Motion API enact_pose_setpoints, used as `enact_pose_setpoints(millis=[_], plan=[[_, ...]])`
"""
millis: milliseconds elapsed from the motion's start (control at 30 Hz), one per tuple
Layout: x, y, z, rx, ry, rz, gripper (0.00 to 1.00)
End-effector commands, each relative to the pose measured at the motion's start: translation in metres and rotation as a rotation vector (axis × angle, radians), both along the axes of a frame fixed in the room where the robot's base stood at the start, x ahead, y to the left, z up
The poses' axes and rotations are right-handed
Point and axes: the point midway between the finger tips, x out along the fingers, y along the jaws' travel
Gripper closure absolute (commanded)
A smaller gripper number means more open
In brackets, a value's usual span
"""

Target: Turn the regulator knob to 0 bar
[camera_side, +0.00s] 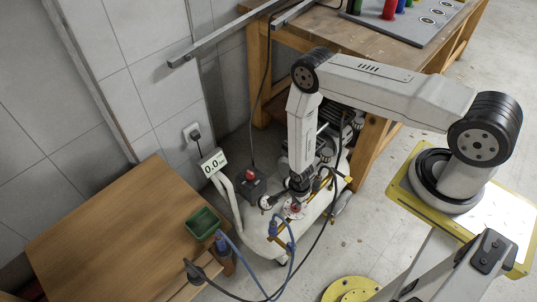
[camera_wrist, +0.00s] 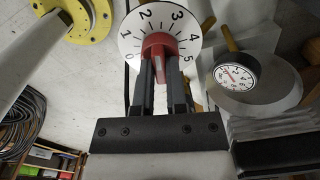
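The red regulator knob (camera_wrist: 158,43) sits at the middle of a white dial numbered 0 to 5 (camera_wrist: 130,20) in the wrist view. My gripper (camera_wrist: 159,66) reaches the knob from below, with its two grey fingers close against both sides of the knob's red grip bar. The fingertips partly cover the knob, and I cannot read its pointer mark. In the side view my gripper (camera_side: 297,196) points down over the red knob (camera_side: 295,207) on the compressor tank.
A round gauge (camera_wrist: 236,75) stands right of the dial; its needle is too small to read. A wooden table (camera_side: 110,235) with a green bin (camera_side: 202,222) is at left. A blue hose (camera_side: 262,283) and dark cables run near the tank. A workbench (camera_side: 345,35) stands behind.

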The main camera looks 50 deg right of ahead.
Motion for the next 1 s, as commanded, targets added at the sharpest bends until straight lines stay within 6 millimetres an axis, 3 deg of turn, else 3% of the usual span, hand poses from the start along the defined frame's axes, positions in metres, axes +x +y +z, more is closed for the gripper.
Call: enact_pose_setpoints(millis=[533, 1000], plan=[[0.0000, 0.0001, 0.0003, 0.000, 0.000, 0.087, 1.00], [0.0001, 0.0003, 0.0004, 0.001, 0.000, 0.452, 1.00]])
